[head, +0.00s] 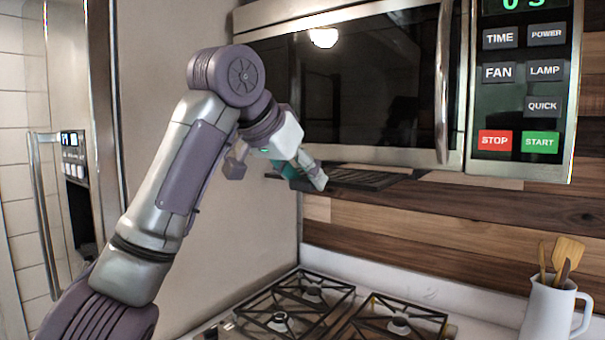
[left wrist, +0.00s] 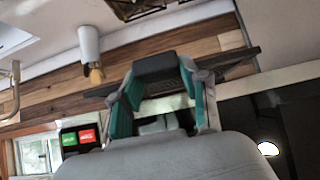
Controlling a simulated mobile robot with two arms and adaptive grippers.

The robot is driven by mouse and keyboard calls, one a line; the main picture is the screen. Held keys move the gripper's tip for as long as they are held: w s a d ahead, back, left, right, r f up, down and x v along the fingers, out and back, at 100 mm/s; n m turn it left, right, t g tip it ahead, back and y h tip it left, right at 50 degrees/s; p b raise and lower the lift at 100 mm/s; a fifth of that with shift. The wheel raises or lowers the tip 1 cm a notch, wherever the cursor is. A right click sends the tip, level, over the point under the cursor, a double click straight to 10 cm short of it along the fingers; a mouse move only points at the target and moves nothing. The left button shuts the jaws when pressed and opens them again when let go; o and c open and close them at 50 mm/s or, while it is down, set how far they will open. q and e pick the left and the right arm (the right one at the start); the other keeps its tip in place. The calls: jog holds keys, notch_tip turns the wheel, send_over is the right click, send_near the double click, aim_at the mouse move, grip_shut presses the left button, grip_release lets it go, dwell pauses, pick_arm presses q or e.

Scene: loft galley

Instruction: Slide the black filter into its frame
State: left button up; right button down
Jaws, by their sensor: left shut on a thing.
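The black filter (head: 368,179) is a thin, dark, slatted panel. In the head view it lies roughly level just under the microwave's front lower edge, and part of it sticks out below. My left gripper (head: 304,175) is shut on the filter at its left end. In the left wrist view the teal-padded fingers of the left gripper (left wrist: 160,88) are on either side of a dark block, and the filter (left wrist: 238,58) shows as a dark strip behind them. The frame under the microwave is hidden, so I cannot tell how far the filter is inside it. My right gripper is not in view.
The microwave (head: 385,85) hangs above, with its handle (head: 442,80) and button panel at right. Below are the stove grates (head: 310,300). A white jug (head: 548,310) with wooden utensils stands at lower right. A wall panel (head: 165,100) is close to the left arm.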

aim_at(348, 171)
pick_arm(q)
jog(key=shift+w+d+p, duration=0.6)
jog(key=shift+w+p, duration=0.2)
jog(key=shift+p, duration=0.25)
jog(key=shift+w+d+p, duration=0.55)
jog(key=shift+w+p, duration=0.2)
jog(key=shift+p, duration=0.25)
jog(key=shift+w+d+p, duration=0.6)
jog(key=shift+w+p, duration=0.2)
jog(key=shift+p, duration=0.4)
jog(key=shift+w+d+p, duration=0.55)
jog(key=shift+w+p, duration=0.25)
jog(key=shift+p, duration=0.4)
jog(key=shift+w+d+p, duration=0.5)
jog(key=shift+w+p, duration=0.15)
jog(key=shift+p, duration=0.55)
jog(key=shift+w+d+p, duration=0.45)
jog(key=shift+w+p, duration=0.2)
jog(key=shift+p, duration=0.55)
jog(key=shift+w+d+r+p, duration=0.1)
jog(key=shift+w+d+p, duration=0.5)
jog(key=shift+p, duration=0.9)
jog(key=shift+w+d+p, duration=0.4)
jog(key=shift+w+p, duration=0.35)
jog(key=shift+p, duration=0.7)
